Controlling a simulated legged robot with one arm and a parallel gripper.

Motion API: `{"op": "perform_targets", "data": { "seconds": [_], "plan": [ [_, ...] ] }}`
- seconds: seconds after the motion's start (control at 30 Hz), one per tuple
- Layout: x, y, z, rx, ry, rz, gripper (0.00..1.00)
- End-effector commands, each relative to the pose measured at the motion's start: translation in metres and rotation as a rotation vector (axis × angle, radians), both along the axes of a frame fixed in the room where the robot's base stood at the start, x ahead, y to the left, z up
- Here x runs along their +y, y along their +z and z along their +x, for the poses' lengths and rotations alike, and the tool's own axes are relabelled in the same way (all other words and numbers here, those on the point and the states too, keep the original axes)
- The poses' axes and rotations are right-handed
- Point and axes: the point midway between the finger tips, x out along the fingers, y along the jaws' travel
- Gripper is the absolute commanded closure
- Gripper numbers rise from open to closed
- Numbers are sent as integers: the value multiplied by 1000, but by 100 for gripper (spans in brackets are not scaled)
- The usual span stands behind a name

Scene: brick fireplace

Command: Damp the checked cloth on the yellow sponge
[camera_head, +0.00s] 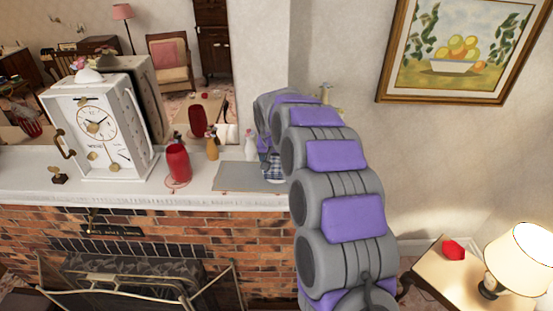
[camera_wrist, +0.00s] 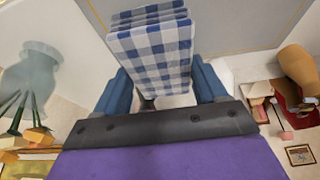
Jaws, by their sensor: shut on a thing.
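A blue-and-white checked cloth (camera_wrist: 150,52) hangs in folds between the blue fingers of my gripper (camera_wrist: 160,84) in the wrist view. My gripper is shut on it. In the head view, part of the cloth (camera_head: 273,168) shows just left of my arm, over the white mantel by the right end of a grey mat (camera_head: 235,177). My arm hides most of the gripper there. I cannot make out the yellow sponge in either view; my arm covers the mantel's right end.
On the mantel (camera_head: 115,197) stand a white clock (camera_head: 97,130), a red bottle (camera_head: 177,161), an amber bottle (camera_head: 212,145) and a white bottle (camera_head: 249,145). The mat's left part looks bare. A lamp (camera_head: 523,258) stands on a side table at lower right.

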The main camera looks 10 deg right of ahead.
Motion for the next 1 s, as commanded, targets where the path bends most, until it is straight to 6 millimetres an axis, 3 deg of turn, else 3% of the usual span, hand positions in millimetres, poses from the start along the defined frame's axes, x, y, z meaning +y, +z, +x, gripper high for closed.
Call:
{"op": "perform_targets", "data": {
  "seconds": [0.8, 1.0],
  "plan": [
    [-1, 63, 0, -10, -1, 1, 53],
    [-1, 66, 0, -7, 0, 0, 53]
  ]
}}
